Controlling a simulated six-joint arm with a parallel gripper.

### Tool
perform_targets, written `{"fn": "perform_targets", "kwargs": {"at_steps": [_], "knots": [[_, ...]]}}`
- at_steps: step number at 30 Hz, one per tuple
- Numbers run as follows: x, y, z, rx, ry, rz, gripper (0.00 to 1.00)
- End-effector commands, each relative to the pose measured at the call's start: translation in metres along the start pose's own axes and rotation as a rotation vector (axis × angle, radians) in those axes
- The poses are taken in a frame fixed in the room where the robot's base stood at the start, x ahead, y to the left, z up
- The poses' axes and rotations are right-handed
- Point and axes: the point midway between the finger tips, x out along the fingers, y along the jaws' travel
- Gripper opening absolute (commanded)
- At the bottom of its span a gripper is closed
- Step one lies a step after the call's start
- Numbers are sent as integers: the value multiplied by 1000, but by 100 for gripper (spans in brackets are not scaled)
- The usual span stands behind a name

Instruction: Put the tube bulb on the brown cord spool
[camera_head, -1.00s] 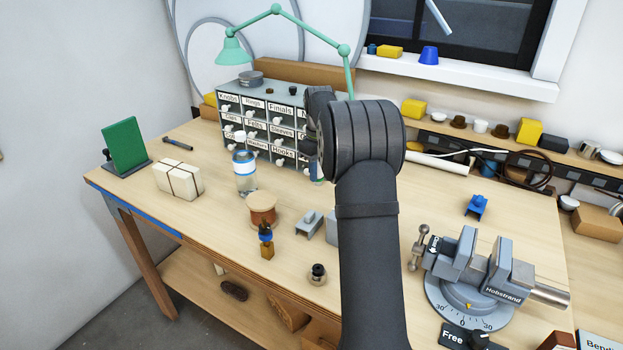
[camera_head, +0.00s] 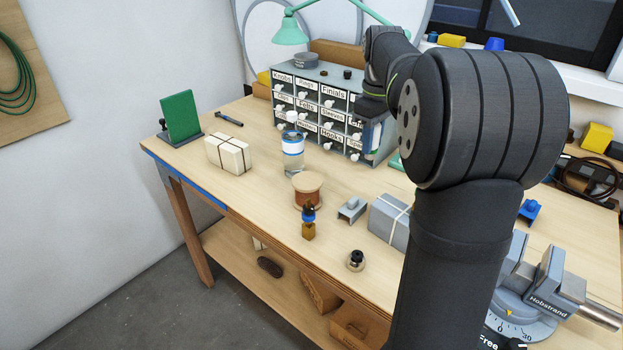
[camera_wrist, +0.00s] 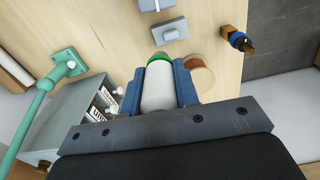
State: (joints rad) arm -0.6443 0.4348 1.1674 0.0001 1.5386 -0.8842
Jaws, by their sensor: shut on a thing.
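My gripper (camera_wrist: 160,88) is shut on the tube bulb (camera_wrist: 158,92), a whitish rounded body with a green end, held between two blue jaws in the wrist view. In the head view my gripper (camera_head: 372,140) is in front of the drawer cabinet's right side, above the table, and the bulb is mostly hidden there. The brown cord spool (camera_head: 307,190) stands upright on the table with a pale wooden top, lower left of my gripper. In the wrist view the spool (camera_wrist: 203,80) shows just right of the right jaw, partly covered. The bulb is apart from it.
A jar with a blue band (camera_head: 292,153) stands close behind the spool. A grey bracket (camera_head: 352,209) and grey box (camera_head: 389,222) lie to the right. The drawer cabinet (camera_head: 318,95) stands behind.

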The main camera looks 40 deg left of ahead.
Motion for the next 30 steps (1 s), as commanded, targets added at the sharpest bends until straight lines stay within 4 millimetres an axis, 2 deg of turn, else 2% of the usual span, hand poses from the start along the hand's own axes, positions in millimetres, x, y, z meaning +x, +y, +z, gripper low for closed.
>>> {"fn": "perform_targets", "kwargs": {"at_steps": [3, 7, 18, 21, 25, 30], "knots": [[-9, -19, -2, -32, -1, -1, 6], [-6, -29, -11, -45, -1, -2, 6], [42, -55, -87, -46, -3, -2, 6], [51, -60, -101, -45, -2, -1, 6], [57, -63, -111, -43, -1, -1, 6], [70, -64, -112, -42, -2, -2, 6]]}}
